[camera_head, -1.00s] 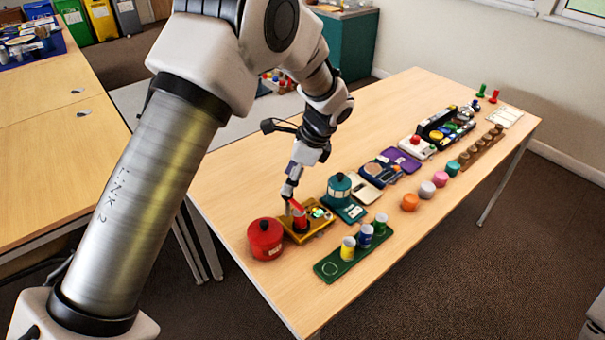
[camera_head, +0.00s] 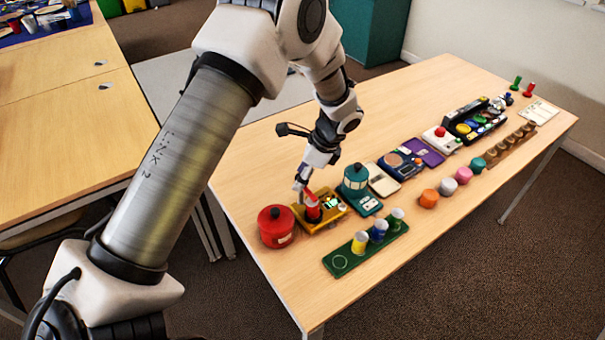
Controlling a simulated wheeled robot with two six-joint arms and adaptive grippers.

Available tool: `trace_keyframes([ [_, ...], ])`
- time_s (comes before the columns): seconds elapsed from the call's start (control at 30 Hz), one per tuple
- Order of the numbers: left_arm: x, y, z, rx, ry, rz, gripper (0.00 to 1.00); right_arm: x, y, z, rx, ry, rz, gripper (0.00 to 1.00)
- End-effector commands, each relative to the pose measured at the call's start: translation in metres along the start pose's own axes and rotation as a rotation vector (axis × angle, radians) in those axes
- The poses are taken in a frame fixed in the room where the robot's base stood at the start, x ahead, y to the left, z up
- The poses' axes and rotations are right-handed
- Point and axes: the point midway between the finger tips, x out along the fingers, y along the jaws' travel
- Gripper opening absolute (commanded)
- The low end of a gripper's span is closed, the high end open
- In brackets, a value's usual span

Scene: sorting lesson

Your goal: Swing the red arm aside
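The red arm (camera_head: 310,196) is a small red piece on top of a red post (camera_head: 313,212). The post stands on a yellow base (camera_head: 334,216) near the left end of the long table. My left gripper (camera_head: 303,186) points down at the red arm from behind and above it. The fingertips are small and partly hidden, so I cannot tell whether they are open, shut or touching the red arm. My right gripper is not in view.
A red lidded pot (camera_head: 276,227) stands close on the left. A teal lantern-like thing (camera_head: 356,178) stands close on the right. A green board (camera_head: 343,263) with small cups lies in front. Several other objects line the table (camera_head: 420,110) to the right.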

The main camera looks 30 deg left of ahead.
Motion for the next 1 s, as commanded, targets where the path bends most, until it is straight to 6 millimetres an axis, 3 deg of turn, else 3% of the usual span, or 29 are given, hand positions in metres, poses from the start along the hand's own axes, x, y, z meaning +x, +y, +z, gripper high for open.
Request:
trace_keyframes([
  [0.03,0.0,0.0,0.0,0.0,0.0,0.0,0.3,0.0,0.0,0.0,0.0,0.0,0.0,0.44],
  [0.1,0.0,0.0,0.0,0.0,0.0,0.001,0.05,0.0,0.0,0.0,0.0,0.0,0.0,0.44],
  [0.13,0.0,0.0,0.0,0.0,0.0,0.001,0.0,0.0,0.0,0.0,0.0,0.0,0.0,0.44],
  [0.57,0.0,0.001,0.0,-0.038,-0.001,0.02,0.0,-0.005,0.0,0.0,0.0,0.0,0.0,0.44],
  [1.0,-0.001,0.0,0.001,-0.312,-0.002,0.135,0.0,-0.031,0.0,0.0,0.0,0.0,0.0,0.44],
])
